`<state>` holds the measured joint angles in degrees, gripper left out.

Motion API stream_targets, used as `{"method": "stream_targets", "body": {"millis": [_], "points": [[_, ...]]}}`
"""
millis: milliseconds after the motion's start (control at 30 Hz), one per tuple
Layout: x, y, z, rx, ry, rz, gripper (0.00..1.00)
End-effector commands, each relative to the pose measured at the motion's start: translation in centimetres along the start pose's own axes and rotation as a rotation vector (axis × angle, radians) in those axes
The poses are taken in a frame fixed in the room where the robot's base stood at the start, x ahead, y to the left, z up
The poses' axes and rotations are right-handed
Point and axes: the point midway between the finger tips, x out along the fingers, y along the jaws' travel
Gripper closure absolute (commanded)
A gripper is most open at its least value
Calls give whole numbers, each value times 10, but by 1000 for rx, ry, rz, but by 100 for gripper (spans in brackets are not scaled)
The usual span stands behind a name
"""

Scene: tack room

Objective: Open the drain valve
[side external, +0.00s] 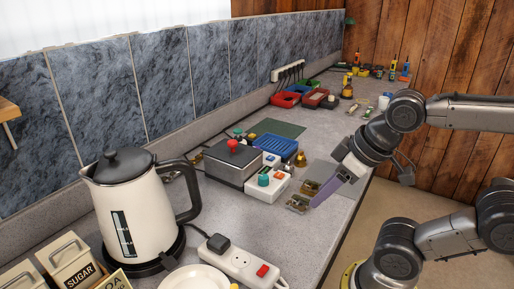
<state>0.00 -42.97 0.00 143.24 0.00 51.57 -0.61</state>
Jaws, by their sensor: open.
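No part is clearly recognizable as the drain valve. A small brass fitting (300,160) stands behind and left of the gripper. A grey box with a red knob (232,146) and a white box with a teal button (265,184) stand left of the gripper.
A white kettle (135,200) stands at the front left, near a power strip (238,262) and a sugar canister (72,262). A blue tray (277,145) lies behind the boxes. Red and green bins and tools fill the far end. The worktop (300,240) is bare at front right.

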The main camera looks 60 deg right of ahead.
Motion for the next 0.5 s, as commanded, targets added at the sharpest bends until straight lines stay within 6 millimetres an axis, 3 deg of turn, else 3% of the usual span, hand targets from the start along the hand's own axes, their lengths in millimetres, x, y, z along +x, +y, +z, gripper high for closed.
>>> {"method": "stream_targets", "body": {"millis": [167, 267, 500], "points": [[-2, -4, 2, -171, -12, -21, 54], [-14, -16, -11, -345, 4, -74, 54], [-26, -32, -73, -684, 29, -232, 54]]}}
